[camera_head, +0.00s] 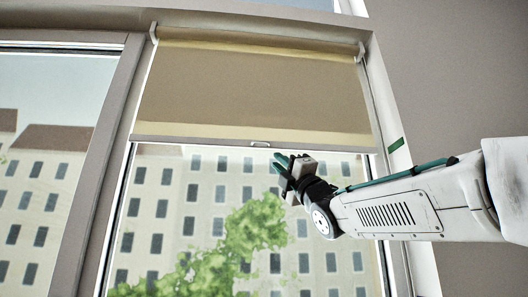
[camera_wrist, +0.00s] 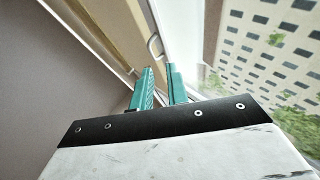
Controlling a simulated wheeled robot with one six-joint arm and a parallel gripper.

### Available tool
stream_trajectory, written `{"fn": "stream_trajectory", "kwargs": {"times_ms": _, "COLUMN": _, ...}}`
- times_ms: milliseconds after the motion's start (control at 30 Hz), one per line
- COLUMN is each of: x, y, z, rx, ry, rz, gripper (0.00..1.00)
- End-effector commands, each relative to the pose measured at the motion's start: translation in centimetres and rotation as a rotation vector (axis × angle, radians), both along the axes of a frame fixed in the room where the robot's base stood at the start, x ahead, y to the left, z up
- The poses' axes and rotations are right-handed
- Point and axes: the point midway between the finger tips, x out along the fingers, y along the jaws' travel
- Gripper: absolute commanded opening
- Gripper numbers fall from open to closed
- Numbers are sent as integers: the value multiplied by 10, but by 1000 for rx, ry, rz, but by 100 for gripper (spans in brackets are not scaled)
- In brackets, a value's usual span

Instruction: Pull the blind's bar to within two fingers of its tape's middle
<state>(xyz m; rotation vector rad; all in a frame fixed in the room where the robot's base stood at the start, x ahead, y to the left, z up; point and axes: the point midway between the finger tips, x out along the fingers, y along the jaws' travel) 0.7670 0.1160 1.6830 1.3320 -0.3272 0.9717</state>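The beige roller blind (camera_head: 250,85) hangs partway down the window. Its pale bar (camera_head: 200,141) runs along its lower edge, with a small pull loop (camera_head: 260,144) at the middle. The green tape (camera_head: 396,146) is on the right window frame; the bar's right end appears near the level of its lower part. My gripper (camera_head: 282,158) has green fingers just below and right of the loop, apart from it. In the wrist view, the gripper (camera_wrist: 160,76) shows a gap between its fingers, with the loop (camera_wrist: 154,45) beyond the tips. Nothing is seen between the fingers.
The window frame's left post (camera_head: 112,125) and the grey wall (camera_head: 455,70) flank the blind. Glass lies behind it, with a building (camera_head: 160,210) and a green tree (camera_head: 245,235) outside. The space in front of the glass below the bar looks clear left of my arm.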

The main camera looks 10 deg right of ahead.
Motion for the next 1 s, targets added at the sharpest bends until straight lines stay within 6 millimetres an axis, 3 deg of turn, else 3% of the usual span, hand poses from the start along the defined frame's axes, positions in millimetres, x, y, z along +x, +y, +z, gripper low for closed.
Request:
{"fn": "stream_trajectory", "kwargs": {"times_ms": 167, "x": 0, "y": 11, "z": 18, "rx": -26, "ry": -77, "rz": 3, "gripper": 16}}
{"fn": "stream_trajectory", "kwargs": {"times_ms": 500, "x": 28, "y": 33, "z": 56, "rx": -24, "ry": -74, "rz": 4, "gripper": 16}}
{"fn": "stream_trajectory", "kwargs": {"times_ms": 967, "x": 37, "y": 39, "z": 67, "rx": -23, "ry": -71, "rz": 3, "gripper": 16}}
{"fn": "stream_trajectory", "kwargs": {"times_ms": 1000, "x": 36, "y": 39, "z": 67, "rx": -23, "ry": -71, "rz": 3, "gripper": 8}}
